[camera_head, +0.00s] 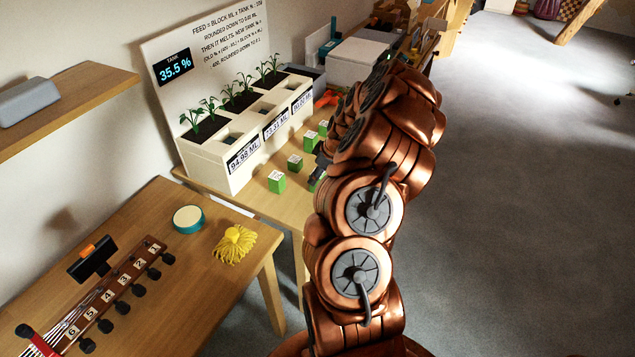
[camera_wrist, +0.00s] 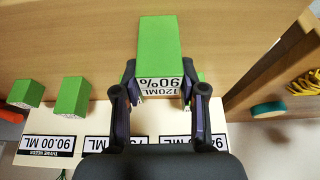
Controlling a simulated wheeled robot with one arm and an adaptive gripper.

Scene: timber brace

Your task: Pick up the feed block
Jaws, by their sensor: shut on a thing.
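My gripper (camera_wrist: 159,88) is shut on a green feed block (camera_wrist: 159,48) in the wrist view, one finger on each side. The block's white end reads "120ML 90%", upside down in this view. Other green blocks (camera_wrist: 72,97) stand to the left of it in the wrist view. A sliver of green shows just right of the held block. In the head view my gripper is mostly hidden behind my copper arm, and several green blocks (camera_head: 276,182) stand on the bench beside it. Whether the held block is clear of the bench cannot be told.
A white planter (camera_head: 215,160) with seedlings and ML labels stands behind the blocks, under a tank display (camera_head: 173,67) reading 35.5 %. A nearer table (camera_head: 190,260) holds a yellow tassel (camera_head: 234,243), a round teal-edged tin (camera_head: 188,219) and a stringed board. The floor at right is open.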

